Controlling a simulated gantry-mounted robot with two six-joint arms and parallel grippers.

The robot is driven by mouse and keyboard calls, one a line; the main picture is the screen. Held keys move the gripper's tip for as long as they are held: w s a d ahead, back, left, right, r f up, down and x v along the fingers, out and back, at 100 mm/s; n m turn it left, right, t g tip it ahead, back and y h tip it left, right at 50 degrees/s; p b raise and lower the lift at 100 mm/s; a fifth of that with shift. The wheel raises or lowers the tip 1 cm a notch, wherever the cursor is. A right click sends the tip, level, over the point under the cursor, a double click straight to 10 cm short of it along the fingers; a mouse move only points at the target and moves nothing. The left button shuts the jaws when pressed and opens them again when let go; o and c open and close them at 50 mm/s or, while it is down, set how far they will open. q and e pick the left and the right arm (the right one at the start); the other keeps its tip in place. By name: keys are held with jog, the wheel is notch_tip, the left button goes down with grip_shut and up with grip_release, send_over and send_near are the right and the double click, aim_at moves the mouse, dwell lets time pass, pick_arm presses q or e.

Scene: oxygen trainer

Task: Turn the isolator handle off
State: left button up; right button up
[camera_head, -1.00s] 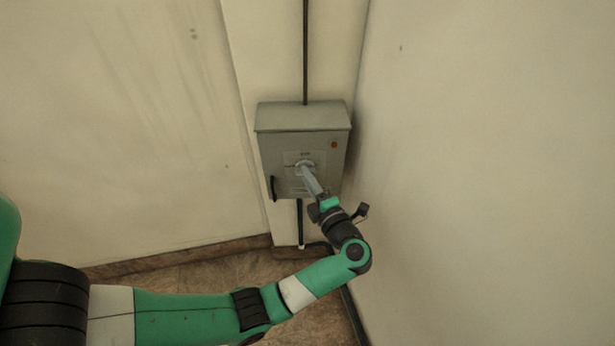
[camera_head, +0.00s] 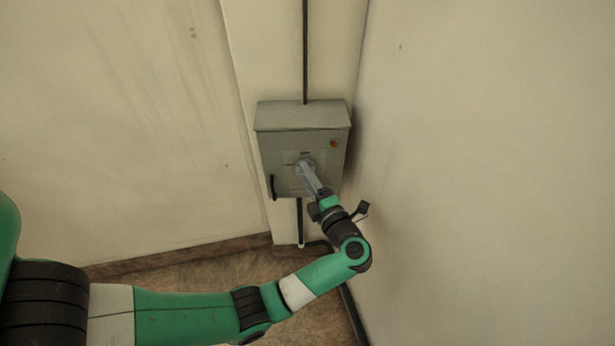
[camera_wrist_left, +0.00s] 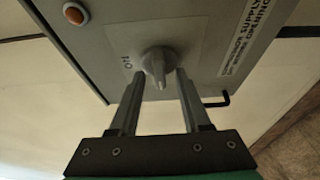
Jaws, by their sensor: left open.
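The isolator handle (camera_wrist_left: 155,64) is a grey pointer-shaped knob on the front of a grey wall box (camera_head: 278,148). In the left wrist view its narrow end points toward my gripper's base. My left gripper (camera_wrist_left: 157,76) is open, with one finger on each side of the handle and a small gap showing on both sides. Small dark marks on the pale plate (camera_wrist_left: 195,40) lie left of the handle. In the head view my left gripper (camera_head: 308,172) reaches the box front from below right and hides most of the handle. My right gripper is not in view.
An orange round button or lamp (camera_wrist_left: 75,13) sits on the box front; it also shows in the head view (camera_head: 334,143). A dark bracket (camera_head: 272,187) is at the box's lower left. A conduit (camera_head: 305,50) runs up from the box. A wall (camera_head: 490,170) stands close on the right.

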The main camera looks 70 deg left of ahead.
pick_arm(q)
jog(key=d+p, duration=0.2)
jog(key=d, duration=0.9)
jog(key=shift+w+d, duration=0.15)
jog(key=shift+d, duration=0.2)
